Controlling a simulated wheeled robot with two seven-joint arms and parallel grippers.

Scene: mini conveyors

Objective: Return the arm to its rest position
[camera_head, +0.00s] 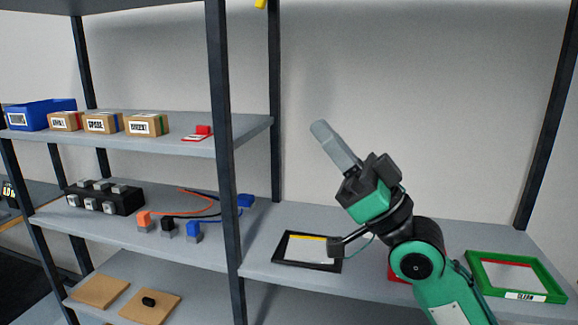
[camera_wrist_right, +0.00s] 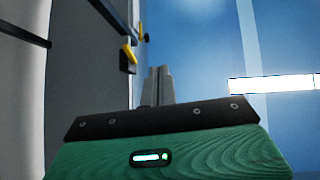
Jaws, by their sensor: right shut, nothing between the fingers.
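My right arm rises from the lower right in the head view, its green and black wrist bent up to the left. My right gripper (camera_head: 324,132) points up and left above the right-hand shelf, in front of the bare wall. Its grey fingers are together with nothing between them. The right wrist view also shows the closed fingers (camera_wrist_right: 158,84) standing up behind the green and black housing, touching nothing. My left gripper shows in neither view.
Below my right arm, the right-hand shelf holds a black-framed tray (camera_head: 276,252) and a green-framed tray (camera_head: 556,290). A red thing (camera_head: 397,275) is partly hidden by my arm. A dark post (camera_head: 222,150) stands to the left. Shelves beyond it hold several boxes and cabled connectors.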

